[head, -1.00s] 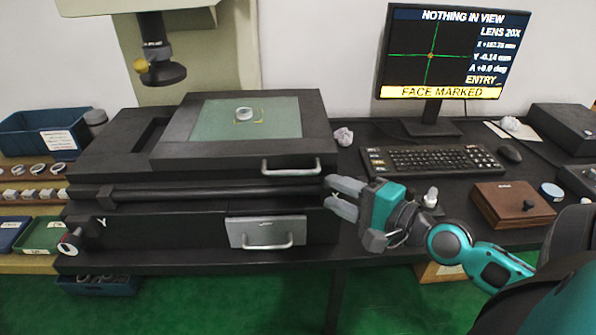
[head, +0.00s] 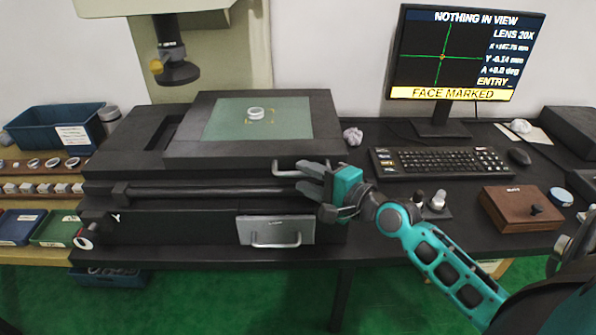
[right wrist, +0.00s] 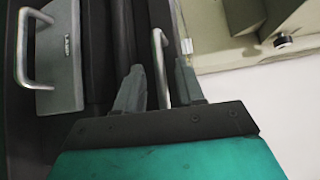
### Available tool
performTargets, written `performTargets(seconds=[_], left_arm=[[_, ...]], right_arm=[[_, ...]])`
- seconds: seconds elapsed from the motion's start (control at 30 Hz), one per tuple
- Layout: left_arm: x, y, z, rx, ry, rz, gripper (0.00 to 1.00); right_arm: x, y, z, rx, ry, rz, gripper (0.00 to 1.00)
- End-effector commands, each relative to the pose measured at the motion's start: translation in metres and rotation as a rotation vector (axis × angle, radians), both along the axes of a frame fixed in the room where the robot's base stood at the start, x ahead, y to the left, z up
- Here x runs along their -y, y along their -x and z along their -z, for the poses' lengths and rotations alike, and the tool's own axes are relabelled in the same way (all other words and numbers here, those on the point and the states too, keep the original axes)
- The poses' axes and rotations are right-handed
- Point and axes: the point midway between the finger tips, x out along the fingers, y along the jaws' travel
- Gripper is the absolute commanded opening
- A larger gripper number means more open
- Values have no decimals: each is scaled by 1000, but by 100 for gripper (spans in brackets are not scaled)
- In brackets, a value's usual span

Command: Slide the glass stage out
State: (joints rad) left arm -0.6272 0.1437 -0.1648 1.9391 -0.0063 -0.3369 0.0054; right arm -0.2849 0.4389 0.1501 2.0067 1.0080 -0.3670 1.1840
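The glass stage (head: 222,120) is a black plate with a greenish glass window, on top of the black measuring table. A bearing ring (head: 256,113) lies on the glass. A metal bar handle (head: 284,173) is on the stage's front face; it also shows in the right wrist view (right wrist: 159,48). My right gripper (head: 304,180) is at the handle's right part. In the right wrist view my right gripper (right wrist: 159,67) is open, with the handle bar between its two fingers; I see gaps beside the bar. My left gripper is out of view.
A lower drawer front with its own handle (head: 276,244) is below the stage. A monitor (head: 462,55), a keyboard (head: 440,161) and a wooden box (head: 522,207) stand to the right. The microscope lens (head: 178,72) hangs behind the stage.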

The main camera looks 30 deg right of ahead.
Motion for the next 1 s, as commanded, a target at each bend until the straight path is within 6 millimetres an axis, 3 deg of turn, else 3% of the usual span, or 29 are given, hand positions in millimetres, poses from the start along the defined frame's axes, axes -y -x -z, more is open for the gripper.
performTargets(seconds=[0.23,0.63,1.0], left_arm=[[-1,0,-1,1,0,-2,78],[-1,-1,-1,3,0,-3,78],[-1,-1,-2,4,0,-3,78]], right_arm=[[-6,-25,4,0,-1,0,38],[-8,-29,5,-1,-1,0,38],[-8,-29,5,-1,0,0,3]])
